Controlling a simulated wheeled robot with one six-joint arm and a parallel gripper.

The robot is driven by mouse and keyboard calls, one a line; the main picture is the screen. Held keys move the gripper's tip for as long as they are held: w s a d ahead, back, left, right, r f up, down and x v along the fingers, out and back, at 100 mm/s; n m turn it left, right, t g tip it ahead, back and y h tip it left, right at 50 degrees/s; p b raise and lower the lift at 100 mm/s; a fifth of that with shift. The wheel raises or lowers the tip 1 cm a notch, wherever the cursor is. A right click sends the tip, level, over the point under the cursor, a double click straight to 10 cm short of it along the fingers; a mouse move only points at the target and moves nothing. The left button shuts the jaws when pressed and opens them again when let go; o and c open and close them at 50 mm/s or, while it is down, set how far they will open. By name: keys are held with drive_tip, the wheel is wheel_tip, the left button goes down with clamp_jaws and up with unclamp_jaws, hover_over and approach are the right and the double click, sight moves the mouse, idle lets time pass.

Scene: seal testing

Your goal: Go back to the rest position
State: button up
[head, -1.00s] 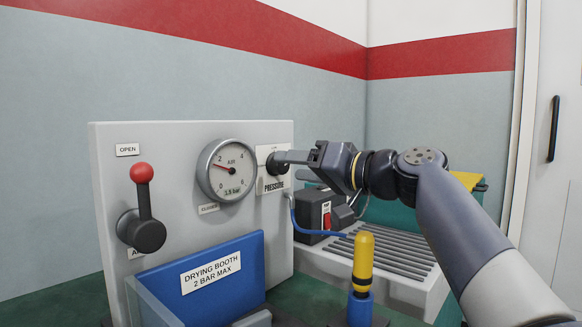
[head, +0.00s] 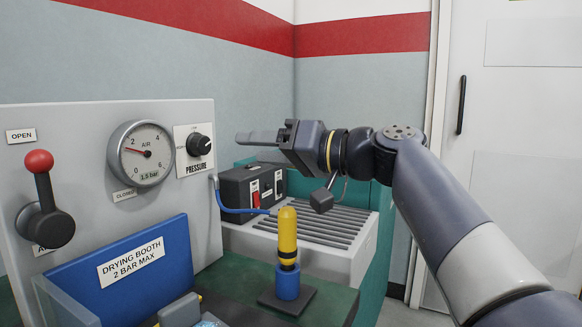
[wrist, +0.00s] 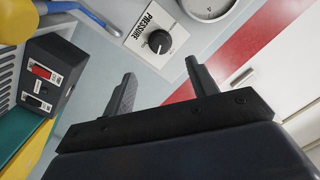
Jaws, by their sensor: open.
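My gripper (head: 258,138) is in the middle of the head view, to the right of the pressure knob (head: 199,145) and apart from it. Its fingers point left toward the grey panel (head: 95,115). In the wrist view the two fingers (wrist: 162,85) stand apart with nothing between them. The knob (wrist: 160,41) shows beyond the fingertips, with its PRESSURE label. The air gauge (head: 141,153) is left of the knob, its needle a little below the 2 mark.
A yellow-and-blue tool (head: 287,240) stands upright below my gripper. A black box (head: 252,188) with a red switch and a grey slatted unit (head: 310,225) are behind it. A red-knobbed lever (head: 40,190) and blue DRYING BOOTH board (head: 125,275) are at left. A white door (head: 510,120) is at right.

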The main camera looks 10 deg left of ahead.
sight(206, 146)
drive_tip(key=x, duration=1)
drive_tip(key=shift+a+b, duration=0.2)
drive_tip(key=shift+b, duration=0.1)
